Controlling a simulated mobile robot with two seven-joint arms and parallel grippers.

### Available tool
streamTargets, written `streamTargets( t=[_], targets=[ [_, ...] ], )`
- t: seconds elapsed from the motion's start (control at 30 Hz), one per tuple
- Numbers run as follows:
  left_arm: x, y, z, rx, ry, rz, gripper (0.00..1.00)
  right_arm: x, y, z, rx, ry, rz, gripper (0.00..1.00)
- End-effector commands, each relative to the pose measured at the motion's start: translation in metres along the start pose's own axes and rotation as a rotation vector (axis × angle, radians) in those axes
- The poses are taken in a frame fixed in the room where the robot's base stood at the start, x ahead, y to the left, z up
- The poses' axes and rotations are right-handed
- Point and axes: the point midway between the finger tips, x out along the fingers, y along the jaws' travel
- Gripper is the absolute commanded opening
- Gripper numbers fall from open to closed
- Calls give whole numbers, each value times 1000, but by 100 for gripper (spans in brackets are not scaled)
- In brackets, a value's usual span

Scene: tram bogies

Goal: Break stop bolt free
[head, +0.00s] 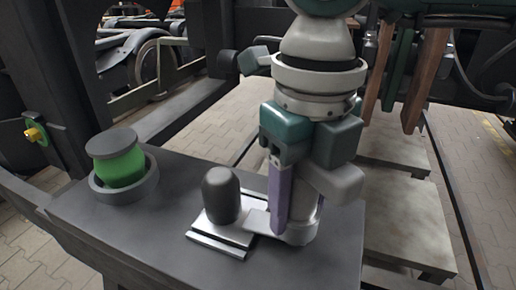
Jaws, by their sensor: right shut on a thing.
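My right gripper (292,212) comes down from the top, with teal and grey housing and a purple finger. It is shut on a pale metal piece (303,233) with a rounded lower end, just above or on the dark bench-like frame top (170,235). A flat pale tongue (257,221) reaches left from it towards a dark, round-topped stop (222,196). The stop stands upright on a shiny metal plate (222,240). I cannot make out the stop bolt itself; the gripper hides part of this area. My left gripper is not in view.
A green cylinder with a dark cap (118,165) sits in a dark ring (123,187) at the left of the frame top. A yellow knob (35,134) is on the far-left beam. Pale slabs (410,215) lie at the right. The frame top's front left is clear.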

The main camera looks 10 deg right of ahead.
Motion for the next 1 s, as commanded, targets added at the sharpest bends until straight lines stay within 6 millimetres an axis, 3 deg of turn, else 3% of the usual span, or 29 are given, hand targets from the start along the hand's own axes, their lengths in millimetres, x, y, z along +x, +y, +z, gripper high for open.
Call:
streamTargets(
  t=[1.0],
  targets=[
    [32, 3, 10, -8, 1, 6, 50, 0, 0, 1, -540, -2, 0, 0]
  ],
)
